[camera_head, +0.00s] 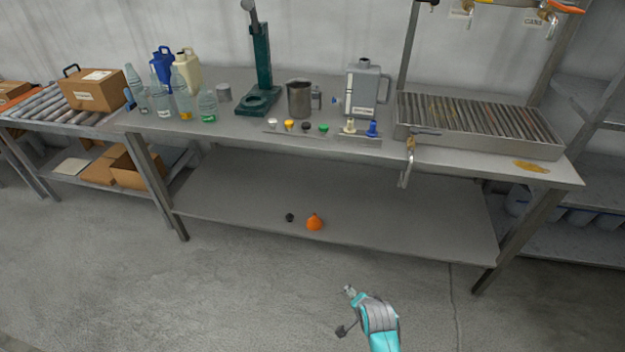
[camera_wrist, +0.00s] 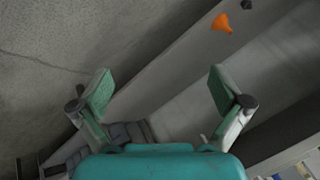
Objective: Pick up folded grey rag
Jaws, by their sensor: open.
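I cannot make out a folded grey rag for certain in either view. In the wrist view a dark grey, ribbed or folded shape (camera_wrist: 128,132) shows behind the base of my gripper (camera_wrist: 160,90); I cannot tell what it is. My gripper is open, its two green-padded fingers wide apart with nothing between them. In the head view my gripper (camera_head: 346,311) is low at the front, in front of the bench's lower shelf (camera_head: 400,195).
An orange funnel (camera_head: 315,222) and a small black thing (camera_head: 290,217) are on the lower shelf; the funnel also shows in the wrist view (camera_wrist: 222,23). Bottles, a steel jug (camera_head: 299,98), a grey canister (camera_head: 366,88) and a slatted tray (camera_head: 480,122) stand above. The floor is clear.

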